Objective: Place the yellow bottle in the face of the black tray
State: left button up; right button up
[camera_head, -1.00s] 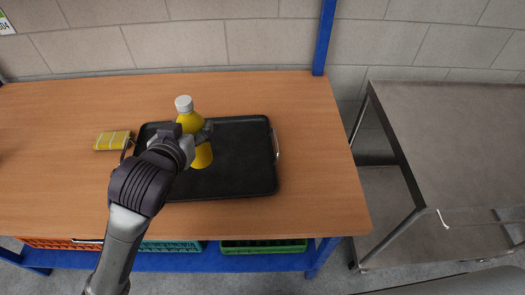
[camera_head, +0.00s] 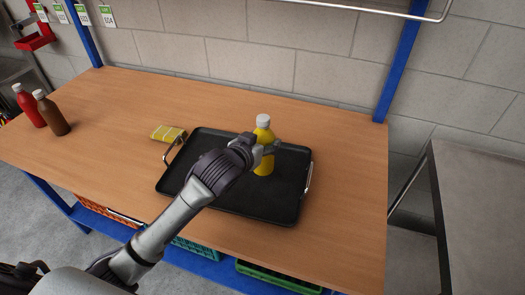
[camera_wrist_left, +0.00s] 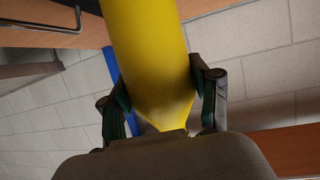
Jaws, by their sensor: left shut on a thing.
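A yellow bottle (camera_head: 264,160) with a white cap stands upright over the right half of the black tray (camera_head: 232,200). The tray lies on the wooden table and has a metal handle at each end. My left gripper (camera_head: 268,147) is shut on the yellow bottle at about its middle. In the left wrist view the yellow bottle (camera_wrist_left: 148,50) fills the space between the two fingers of my left gripper (camera_wrist_left: 163,100). I cannot tell whether the bottle's base touches the tray. My right gripper is not in view.
A yellow packet (camera_head: 168,133) lies beside the tray's left handle. A red bottle (camera_head: 28,106) and a brown bottle (camera_head: 51,114) stand at the table's left. A metal table (camera_head: 485,200) is at the right.

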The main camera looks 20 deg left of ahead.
pick_arm(q)
jog(key=shift+w+a+f, duration=0.15)
jog(key=shift+w+f, duration=0.05)
jog(key=shift+w, duration=0.1)
jog(key=shift+f, duration=2)
jog(key=shift+f, duration=0.1)
jog(key=o, duration=1.2)
jog(key=shift+r, duration=0.2)
jog(key=v, duration=1.2)
